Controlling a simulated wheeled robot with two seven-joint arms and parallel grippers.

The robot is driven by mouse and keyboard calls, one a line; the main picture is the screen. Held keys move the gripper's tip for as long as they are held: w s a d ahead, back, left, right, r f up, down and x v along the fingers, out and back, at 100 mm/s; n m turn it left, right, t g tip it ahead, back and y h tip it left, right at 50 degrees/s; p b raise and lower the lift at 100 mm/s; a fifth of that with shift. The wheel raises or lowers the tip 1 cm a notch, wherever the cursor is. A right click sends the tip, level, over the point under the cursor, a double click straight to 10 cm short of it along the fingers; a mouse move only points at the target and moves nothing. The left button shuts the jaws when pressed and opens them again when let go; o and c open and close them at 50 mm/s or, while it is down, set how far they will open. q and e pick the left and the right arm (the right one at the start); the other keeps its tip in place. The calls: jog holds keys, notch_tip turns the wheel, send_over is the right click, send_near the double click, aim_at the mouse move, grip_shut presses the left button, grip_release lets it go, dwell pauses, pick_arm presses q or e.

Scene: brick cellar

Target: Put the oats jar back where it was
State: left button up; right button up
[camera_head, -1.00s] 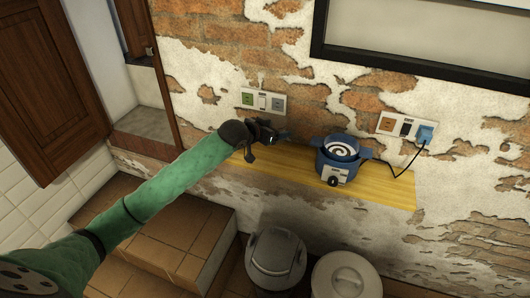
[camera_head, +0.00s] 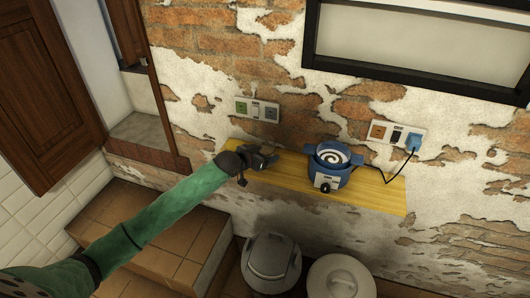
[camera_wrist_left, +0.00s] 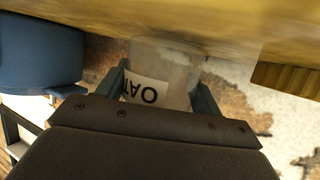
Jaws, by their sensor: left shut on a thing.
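My left gripper (camera_head: 264,160) is at the left end of the yellow wooden shelf (camera_head: 385,195) in the head view. In the left wrist view its fingers (camera_wrist_left: 162,92) are shut on the oats jar (camera_wrist_left: 180,72), a clear, pale jar with a white label. The label's letters appear upside down there. The shelf wood (camera_wrist_left: 200,25) fills the top of that view, right by the jar. I cannot tell whether the jar touches it. In the head view the gripper hides the jar. My right gripper is not in view.
A blue cooker (camera_head: 331,170) stands on the shelf to the right of the gripper, its cord running to a wall socket (camera_head: 397,134). Another socket plate (camera_head: 257,109) is above the gripper. A grey bin (camera_head: 271,262) and a white lidded bin (camera_head: 341,279) stand below.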

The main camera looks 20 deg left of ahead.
pick_arm(q)
jog(key=shift+f, duration=0.25)
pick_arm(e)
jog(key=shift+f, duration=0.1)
pick_arm(q)
jog(key=o, duration=1)
jog(key=shift+r, duration=0.1)
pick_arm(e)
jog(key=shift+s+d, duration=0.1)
pick_arm(q)
jog(key=shift+s, duration=0.1)
jog(key=shift+b+v, duration=1.95)
jog(key=shift+v, duration=3.95)
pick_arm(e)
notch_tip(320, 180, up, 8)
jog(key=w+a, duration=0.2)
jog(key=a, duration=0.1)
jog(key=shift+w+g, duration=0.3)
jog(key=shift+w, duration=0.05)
